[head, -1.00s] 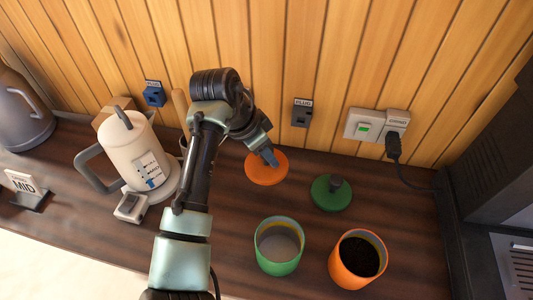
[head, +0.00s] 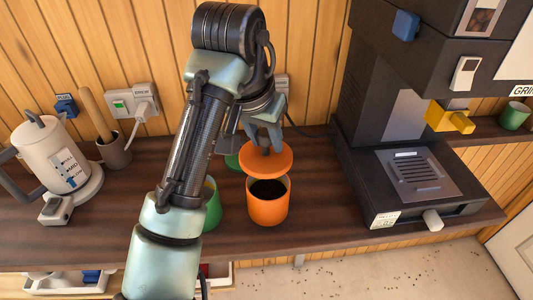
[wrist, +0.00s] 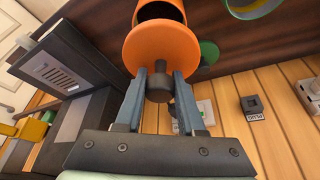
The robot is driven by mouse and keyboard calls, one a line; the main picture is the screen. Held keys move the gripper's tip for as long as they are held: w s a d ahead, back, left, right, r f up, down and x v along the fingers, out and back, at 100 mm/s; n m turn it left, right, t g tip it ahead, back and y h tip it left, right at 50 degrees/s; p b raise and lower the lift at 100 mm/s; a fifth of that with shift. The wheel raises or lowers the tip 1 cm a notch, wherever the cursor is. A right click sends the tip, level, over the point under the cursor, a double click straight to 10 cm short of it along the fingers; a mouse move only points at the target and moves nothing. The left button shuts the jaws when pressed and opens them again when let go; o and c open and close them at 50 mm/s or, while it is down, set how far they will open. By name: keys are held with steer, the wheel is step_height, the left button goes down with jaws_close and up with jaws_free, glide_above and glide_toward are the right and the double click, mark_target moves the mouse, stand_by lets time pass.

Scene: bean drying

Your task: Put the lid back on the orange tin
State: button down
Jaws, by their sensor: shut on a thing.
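My gripper (head: 265,138) is shut on the dark knob (wrist: 158,86) of the orange lid (head: 268,159). It holds the lid in the air above the orange tin (head: 267,210), over the tin's back part. The tin stands upright on the counter, with dark contents showing at its open front. In the wrist view the lid (wrist: 138,46) covers part of the tin (wrist: 165,12); the exact gap between them is hard to tell.
A green tin (head: 213,207) stands left of the orange tin, partly behind my arm. A green lid (head: 233,161) lies behind. A dark machine (head: 420,185) stands to the right. A kettle (head: 50,150) and a cup with a wooden handle (head: 114,152) are at left.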

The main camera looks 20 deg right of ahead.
mark_target(266, 158)
steer(key=shift+s+d, duration=0.2)
steer(key=shift+s, duration=0.15)
steer(key=shift+w+f+b, duration=0.3)
steer(key=shift+f+b, duration=0.55)
steer(key=shift+b, duration=0.1)
step_height(266, 158, down, 3)
steer(key=b, duration=0.3)
steer(key=shift+s, duration=0.1)
steer(key=shift+f, duration=0.8)
steer(key=shift+p, duration=0.45)
steer(key=shift+f, duration=0.15)
stand_by(0.7)
steer(key=shift+p, duration=0.6)
stand_by(0.4)
